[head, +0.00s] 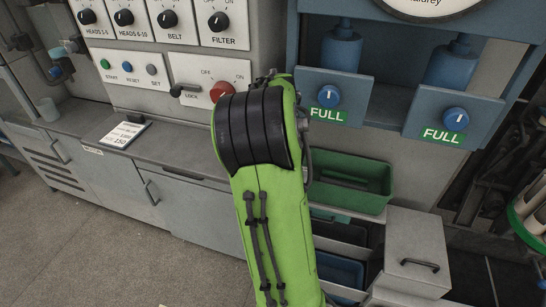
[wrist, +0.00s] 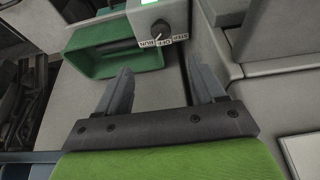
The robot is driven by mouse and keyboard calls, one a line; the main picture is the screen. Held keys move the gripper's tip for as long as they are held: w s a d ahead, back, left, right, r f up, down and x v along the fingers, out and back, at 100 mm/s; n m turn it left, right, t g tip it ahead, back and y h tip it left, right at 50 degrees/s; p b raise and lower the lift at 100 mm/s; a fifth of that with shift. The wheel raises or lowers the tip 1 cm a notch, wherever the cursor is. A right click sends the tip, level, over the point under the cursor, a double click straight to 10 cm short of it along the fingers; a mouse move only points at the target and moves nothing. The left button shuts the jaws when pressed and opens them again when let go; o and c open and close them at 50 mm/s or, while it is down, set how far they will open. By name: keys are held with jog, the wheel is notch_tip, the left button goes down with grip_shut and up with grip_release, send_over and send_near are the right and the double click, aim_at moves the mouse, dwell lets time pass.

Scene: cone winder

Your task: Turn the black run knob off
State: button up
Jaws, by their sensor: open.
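The black run knob (wrist: 160,29) shows at the top of the wrist view, on the face of a pale box with a green lamp. Labels reading RUN, OFF and STEP sit beside it. Its white pointer mark seems to lean toward RUN, but it is small. My gripper (wrist: 160,75) is open and empty, its two grey fingers pointing toward the box. The knob lies beyond the fingertips, roughly between them and apart from them. In the head view my green arm hides the gripper, and I cannot make out this knob there.
A green bin (head: 343,205) stands right of my arm, and lies left of the knob box in the wrist view. A grey box with a handle (head: 412,262) stands at lower right. Other black knobs (head: 168,19) and a red knob (head: 221,92) are on the back panel.

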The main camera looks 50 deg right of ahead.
jog(key=b+x, duration=0.5)
jog(key=x, duration=1)
jog(key=shift+w+f, duration=0.15)
jog(key=shift+f, duration=0.2)
